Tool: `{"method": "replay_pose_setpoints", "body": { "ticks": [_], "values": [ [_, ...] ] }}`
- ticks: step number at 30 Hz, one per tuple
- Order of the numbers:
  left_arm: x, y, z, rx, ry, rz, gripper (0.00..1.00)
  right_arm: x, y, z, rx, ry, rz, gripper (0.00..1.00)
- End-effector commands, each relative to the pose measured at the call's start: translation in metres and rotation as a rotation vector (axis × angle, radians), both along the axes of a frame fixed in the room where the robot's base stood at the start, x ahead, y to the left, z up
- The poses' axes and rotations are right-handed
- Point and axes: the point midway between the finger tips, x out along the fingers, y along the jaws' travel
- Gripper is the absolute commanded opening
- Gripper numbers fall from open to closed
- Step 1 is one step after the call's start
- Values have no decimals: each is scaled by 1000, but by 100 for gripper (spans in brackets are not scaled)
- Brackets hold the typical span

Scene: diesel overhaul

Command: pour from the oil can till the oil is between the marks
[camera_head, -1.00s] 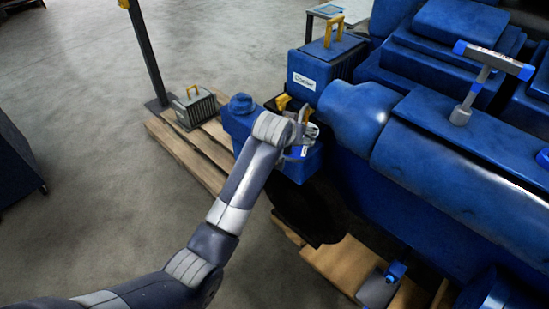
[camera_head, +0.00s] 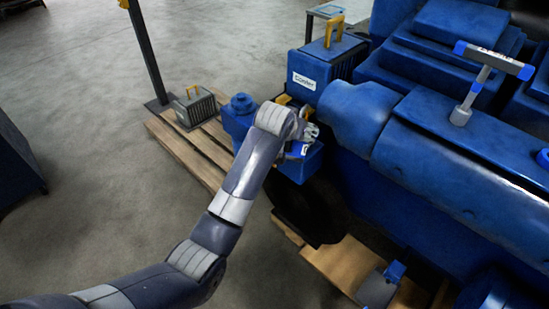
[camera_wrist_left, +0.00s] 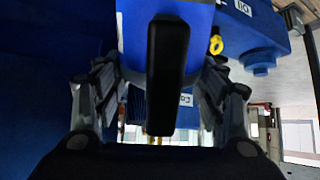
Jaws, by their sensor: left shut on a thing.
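My left gripper (camera_head: 309,136) is at the near left end of the blue engine, with the forearm coming up from the lower left. In the left wrist view the gripper (camera_wrist_left: 162,95) is shut on the black handle (camera_wrist_left: 167,75) of the blue oil can (camera_wrist_left: 200,25). In the head view a small blue part of the can (camera_head: 298,150) shows beside the fingers; most of it is hidden by my wrist. The wrist view is turned over and shows an upside-down oil label (camera_wrist_left: 243,8). The oil level and its marks cannot be made out. My right gripper is not in view.
A blue box with a yellow handle (camera_head: 320,62) stands just behind the gripper. A round blue cap (camera_head: 241,103) is left of it. A grey case (camera_head: 194,107) rests on the pallet. A T-shaped tool (camera_head: 480,82) stands on the engine.

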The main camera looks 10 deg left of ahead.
Motion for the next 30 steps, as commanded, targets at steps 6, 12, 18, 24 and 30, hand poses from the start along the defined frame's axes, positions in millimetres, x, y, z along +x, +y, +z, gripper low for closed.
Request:
{"method": "replay_pose_setpoints", "body": {
  "ticks": [6, 12, 18, 24, 30],
  "values": [
    [0, 0, 1, -2, -4, -1, 27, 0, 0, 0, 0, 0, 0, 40],
    [1, -1, 2, 0, 3, -1, 27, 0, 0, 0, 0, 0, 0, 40],
    [1, -1, 2, 7, 32, -1, 27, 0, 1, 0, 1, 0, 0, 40],
    [1, -1, 2, 7, 31, -1, 27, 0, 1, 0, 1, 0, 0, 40],
    [2, -1, 3, 9, 39, -1, 27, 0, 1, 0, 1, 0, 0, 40]
  ]
}}
